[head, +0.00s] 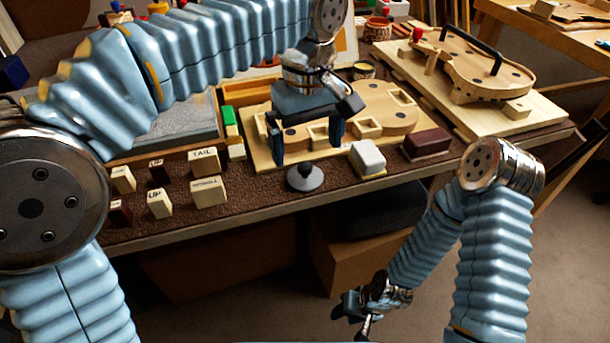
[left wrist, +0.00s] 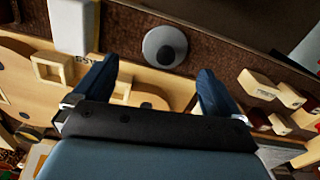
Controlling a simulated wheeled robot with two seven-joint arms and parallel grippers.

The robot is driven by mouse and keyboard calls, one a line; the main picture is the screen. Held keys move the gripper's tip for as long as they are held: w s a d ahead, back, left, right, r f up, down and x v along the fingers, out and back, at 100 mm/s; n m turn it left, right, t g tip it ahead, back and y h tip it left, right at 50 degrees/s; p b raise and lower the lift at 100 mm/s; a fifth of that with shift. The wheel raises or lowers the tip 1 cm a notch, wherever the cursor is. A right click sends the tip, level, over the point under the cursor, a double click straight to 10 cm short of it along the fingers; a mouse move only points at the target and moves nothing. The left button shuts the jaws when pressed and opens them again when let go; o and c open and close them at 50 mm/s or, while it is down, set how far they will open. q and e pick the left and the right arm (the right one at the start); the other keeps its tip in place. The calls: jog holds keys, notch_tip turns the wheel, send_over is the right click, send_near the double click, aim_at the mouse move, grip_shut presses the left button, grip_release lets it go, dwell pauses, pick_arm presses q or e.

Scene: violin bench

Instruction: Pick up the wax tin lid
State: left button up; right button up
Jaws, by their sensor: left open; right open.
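The wax tin lid appears to be the round grey disc with a dark knob (head: 305,177) lying on the brown mat near the bench's front edge. It also shows in the left wrist view (left wrist: 165,46), beyond and roughly between my fingertips. My left gripper (head: 306,146) is open and empty, pointing down above the bench, slightly behind the lid; its fingers also show in the left wrist view (left wrist: 158,70). They look apart from the lid. My right gripper (head: 364,306) is open and empty, low in front of the bench.
Labelled blocks (head: 205,162) stand left of the lid. A white-topped block (head: 368,158) and a dark red block (head: 426,143) are to its right. A wooden violin form (head: 385,115) lies behind. A small round tin (head: 363,71) stands farther back. The mat around the lid is clear.

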aim_at(305, 165)
pick_arm(q)
jog(key=f, duration=0.4)
jog(key=shift+s+a+b, duration=0.2)
jog(key=shift+s+b, duration=0.15)
jog(key=shift+s, duration=0.05)
jog(key=shift+f, duration=0.55)
jog(key=c, duration=1.1)
